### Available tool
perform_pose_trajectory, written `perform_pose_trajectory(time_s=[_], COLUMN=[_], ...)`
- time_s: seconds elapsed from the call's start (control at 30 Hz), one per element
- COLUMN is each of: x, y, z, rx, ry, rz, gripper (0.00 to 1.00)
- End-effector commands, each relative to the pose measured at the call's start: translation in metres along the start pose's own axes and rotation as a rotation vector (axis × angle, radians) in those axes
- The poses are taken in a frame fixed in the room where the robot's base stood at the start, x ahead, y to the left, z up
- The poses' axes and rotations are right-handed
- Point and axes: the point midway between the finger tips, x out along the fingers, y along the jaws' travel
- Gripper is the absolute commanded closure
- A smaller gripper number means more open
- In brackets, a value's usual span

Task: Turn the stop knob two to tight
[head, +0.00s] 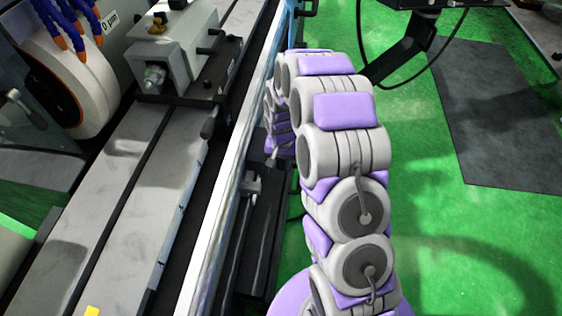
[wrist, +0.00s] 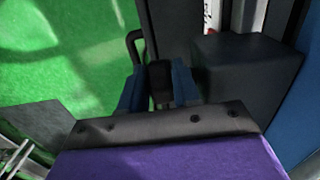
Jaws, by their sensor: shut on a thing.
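In the wrist view my gripper (wrist: 158,76) has two blue fingers, one on each side of a small dark part (wrist: 160,84). The fingers are shut on this part, which sits where a stop knob could be. Its shape is mostly hidden by the fingers and the dark shade, so I cannot tell how far it is turned or whether it is tight.
A dark box-shaped block (wrist: 245,75) stands right of the fingers. A thin dark bar (wrist: 134,46) rises beside the left finger. The grinder's grey table (head: 110,170) and long light edge (head: 231,160) run along my arm's left. Green floor (head: 450,240) is open to the right.

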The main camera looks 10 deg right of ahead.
Motion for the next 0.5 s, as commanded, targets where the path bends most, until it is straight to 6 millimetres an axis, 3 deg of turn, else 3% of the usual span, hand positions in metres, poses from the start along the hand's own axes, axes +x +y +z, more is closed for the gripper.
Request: perform_pose_trajectory(time_s=[0.5], x=[-0.0047], y=[-0.0021], z=[-0.0099], rx=[0.001], ry=[-0.253], rz=[-0.004], gripper=[0.99])
